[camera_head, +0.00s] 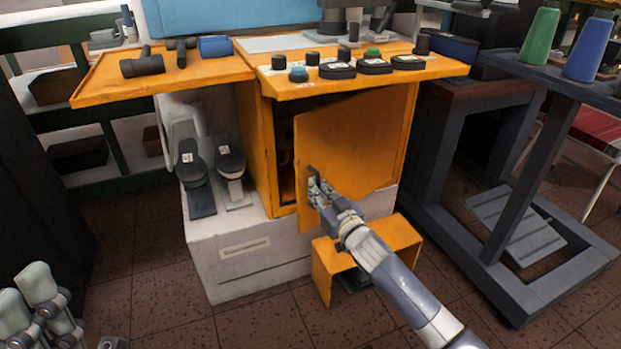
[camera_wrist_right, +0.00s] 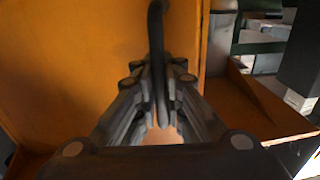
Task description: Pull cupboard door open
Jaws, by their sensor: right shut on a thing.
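The orange cupboard door (camera_head: 350,145) stands partly open, with a dark gap along its left edge showing the inside of the orange cupboard (camera_head: 255,150). The door also fills the left of the right wrist view (camera_wrist_right: 75,70). A dark bar handle (camera_wrist_right: 157,45) sits on the door near its left edge. My right gripper (camera_head: 318,188) is shut on this handle; in the right wrist view its fingers (camera_wrist_right: 158,105) close around the bar. Grey parts of my left gripper (camera_head: 42,295) show at the lower left in the head view; its fingertips are unclear.
An orange bracket-like stand (camera_head: 400,238) is on the floor below the door. An orange worktop (camera_head: 290,88) with several dark parts overhangs the cupboard. A dark metal frame (camera_head: 535,190) stands to the right. Tiled floor is free at the front left.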

